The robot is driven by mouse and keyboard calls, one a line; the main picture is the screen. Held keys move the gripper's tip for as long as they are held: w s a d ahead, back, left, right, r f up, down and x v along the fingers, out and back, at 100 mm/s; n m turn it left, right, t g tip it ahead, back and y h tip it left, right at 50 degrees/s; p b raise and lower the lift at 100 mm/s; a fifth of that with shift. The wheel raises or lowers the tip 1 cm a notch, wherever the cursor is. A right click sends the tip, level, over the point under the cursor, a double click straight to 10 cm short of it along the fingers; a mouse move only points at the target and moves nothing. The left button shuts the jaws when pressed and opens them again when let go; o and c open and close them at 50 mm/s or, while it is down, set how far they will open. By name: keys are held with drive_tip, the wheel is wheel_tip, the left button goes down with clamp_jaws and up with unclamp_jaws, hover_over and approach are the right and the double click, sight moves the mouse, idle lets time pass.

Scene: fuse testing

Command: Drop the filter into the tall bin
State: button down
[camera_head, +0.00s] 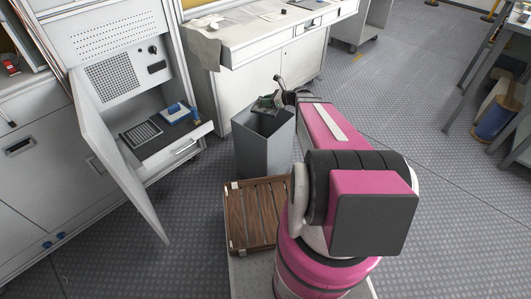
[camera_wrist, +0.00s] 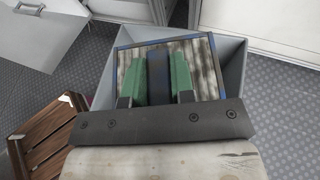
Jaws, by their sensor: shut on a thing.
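The tall grey bin (camera_head: 263,148) stands on the floor in front of the white counter, its top open. My gripper (camera_head: 268,103) is over the bin's mouth. In the wrist view, my gripper's green fingers (camera_wrist: 156,75) are shut on the filter, a square pleated panel with a blue frame (camera_wrist: 206,66). The filter is over the mouth of the bin, whose grey rim (camera_wrist: 236,62) shows around it. The bin's inside is mostly hidden by the filter and my gripper. In the head view the filter is too small to make out clearly.
A wooden slatted crate (camera_head: 255,212) is left of my arm, in front of the bin. An open cabinet door (camera_head: 110,150) hangs at the left, beside a pulled-out drawer (camera_head: 172,150). A white counter (camera_head: 265,45) stands behind the bin.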

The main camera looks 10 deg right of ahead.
sight(267, 109)
drive_tip(key=shift+f, duration=2.65)
drive_tip(key=c, duration=0.9)
unclamp_jaws()
drive_tip(key=v, duration=1.1)
drive_tip(key=shift+a, duration=0.1)
